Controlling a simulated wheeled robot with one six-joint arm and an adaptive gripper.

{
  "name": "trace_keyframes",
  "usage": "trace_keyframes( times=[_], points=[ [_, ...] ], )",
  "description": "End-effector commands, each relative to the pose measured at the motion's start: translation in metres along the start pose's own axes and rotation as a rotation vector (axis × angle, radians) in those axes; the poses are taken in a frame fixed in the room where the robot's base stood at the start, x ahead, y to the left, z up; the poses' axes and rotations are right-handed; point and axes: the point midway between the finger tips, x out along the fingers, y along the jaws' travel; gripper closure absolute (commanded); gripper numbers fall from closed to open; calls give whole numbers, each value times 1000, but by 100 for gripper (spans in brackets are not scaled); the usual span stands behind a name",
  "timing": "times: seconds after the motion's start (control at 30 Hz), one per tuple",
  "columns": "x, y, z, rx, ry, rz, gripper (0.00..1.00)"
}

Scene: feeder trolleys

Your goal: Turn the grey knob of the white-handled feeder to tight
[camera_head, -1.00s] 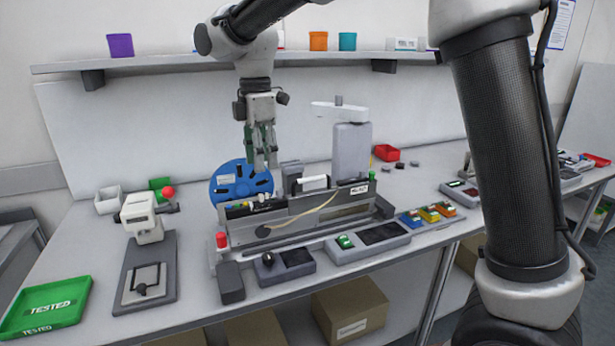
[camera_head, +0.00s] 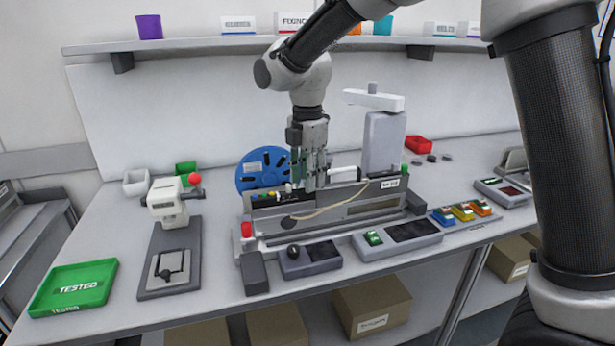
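The feeder (camera_head: 365,207) is a long grey unit lying in a dock on the bench, with a blue reel (camera_head: 250,178) behind its left end. A white handle (camera_head: 345,173) shows on its top, just right of my gripper. My gripper (camera_head: 310,186) points straight down, with its fingertips at the feeder's top edge, left of the white handle. The fingers look close together, and I cannot tell whether they touch or hold anything. I cannot make out the grey knob; the fingers may hide it. Small yellow and blue parts show on the top left of the feeder.
A red button (camera_head: 246,230) stands at the dock's left front. A press with a red ball (camera_head: 194,179) and a green TESTED tray (camera_head: 72,287) are to the left. A grey post with a white arm (camera_head: 374,99) rises behind the feeder. Small control boxes (camera_head: 398,236) line the front.

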Motion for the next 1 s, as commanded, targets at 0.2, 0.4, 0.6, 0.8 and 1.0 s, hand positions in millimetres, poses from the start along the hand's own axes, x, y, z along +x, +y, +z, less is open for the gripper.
trace_keyframes(
  times=[0.2,0.4,0.6,0.8,1.0],
  points=[
    [5,0,0,0,0,0,60],
    [4,0,0,1,0,0,78],
    [4,0,0,1,0,0,100],
    [4,0,0,13,0,1,100],
    [4,0,0,83,0,1,100]
  ],
)
